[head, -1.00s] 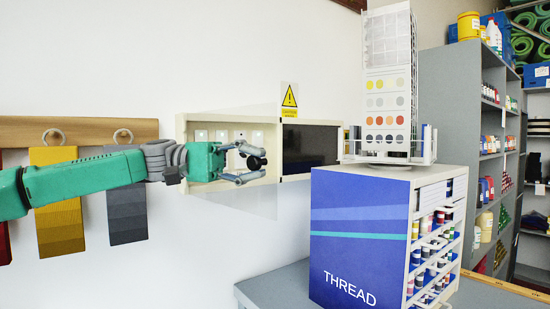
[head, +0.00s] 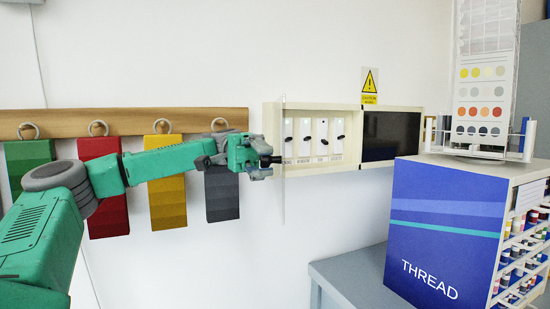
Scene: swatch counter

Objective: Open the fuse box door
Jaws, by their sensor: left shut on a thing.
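The fuse box (head: 314,108) is a cream box on the white wall, and its left part shows several white fuse switches with dark toggles. Its clear door (head: 283,205) stands out from the wall at the box's left side, seen almost edge-on as a thin pale strip. My left gripper (head: 266,164) is at the door, on its left side at mid height. It is shut on a small dark part there, which looks like the door's handle; the fingers hide most of it. My right gripper is not in view.
A dark panel (head: 391,136) fills the box's right part. A yellow warning sign (head: 369,85) is above. Hanging swatches, including a grey one (head: 222,195), are behind my left arm. A blue thread cabinet (head: 445,225) stands on the grey counter (head: 350,275), lower right.

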